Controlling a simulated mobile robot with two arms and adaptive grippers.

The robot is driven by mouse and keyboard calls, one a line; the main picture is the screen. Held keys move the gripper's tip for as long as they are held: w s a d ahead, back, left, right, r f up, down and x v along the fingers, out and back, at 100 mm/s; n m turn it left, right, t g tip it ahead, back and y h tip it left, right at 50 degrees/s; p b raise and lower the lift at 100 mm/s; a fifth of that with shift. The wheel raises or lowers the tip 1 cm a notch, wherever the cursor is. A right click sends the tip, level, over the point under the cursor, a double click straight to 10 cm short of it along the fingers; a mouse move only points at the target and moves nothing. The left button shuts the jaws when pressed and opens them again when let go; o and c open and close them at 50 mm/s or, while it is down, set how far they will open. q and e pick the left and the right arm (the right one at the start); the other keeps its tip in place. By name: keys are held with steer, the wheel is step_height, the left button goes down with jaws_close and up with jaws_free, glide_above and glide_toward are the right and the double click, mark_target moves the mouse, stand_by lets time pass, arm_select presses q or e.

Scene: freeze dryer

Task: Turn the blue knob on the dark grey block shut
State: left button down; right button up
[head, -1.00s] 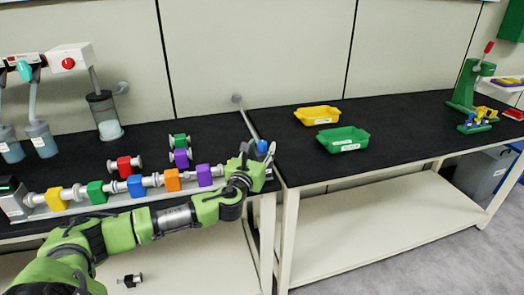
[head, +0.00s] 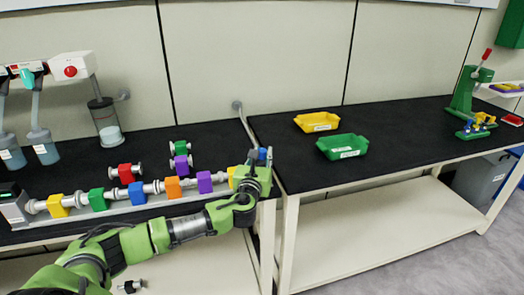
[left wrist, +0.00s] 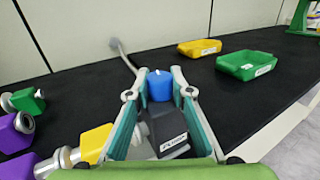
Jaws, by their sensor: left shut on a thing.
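The blue knob (left wrist: 160,86) sits on top of the dark grey block (left wrist: 168,130), which carries a white label. The block stands at the right end of the row of coloured blocks, beside a yellow block (left wrist: 97,143). My left gripper (left wrist: 160,78) is shut on the blue knob, with one finger on each side of it. In the head view the knob (head: 262,154) shows as a small blue spot at my left gripper (head: 257,160); the grey block is mostly hidden there by the gripper. My right gripper is not in view.
A row of coloured blocks on a rail (head: 140,208) runs left along the bench. Loose red (head: 125,173), green and purple (head: 181,164) blocks lie behind it. Yellow (head: 318,122) and green (head: 343,147) trays sit on the right bench. A grey hose (head: 243,117) rises behind the knob.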

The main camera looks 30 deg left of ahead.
arm_select(q)
steer(key=shift+d+r+n+g+y+p, duration=0.1)
steer(key=shift+r+n+g+y+p, duration=0.1)
steer(key=shift+n+g+y+p, duration=0.7)
steer(key=shift+f+n+g+y, duration=0.15)
steer(key=shift+n+g+y, duration=0.4)
steer(key=shift+y, duration=0.75)
steer(key=c, duration=1.8)
jaws_free()
steer(key=shift+s, duration=0.1)
steer(key=v, duration=1.1)
steer(key=shift+s+d+f, duration=0.15)
steer(key=shift+s+d, duration=0.05)
steer(key=shift+s, duration=0.1)
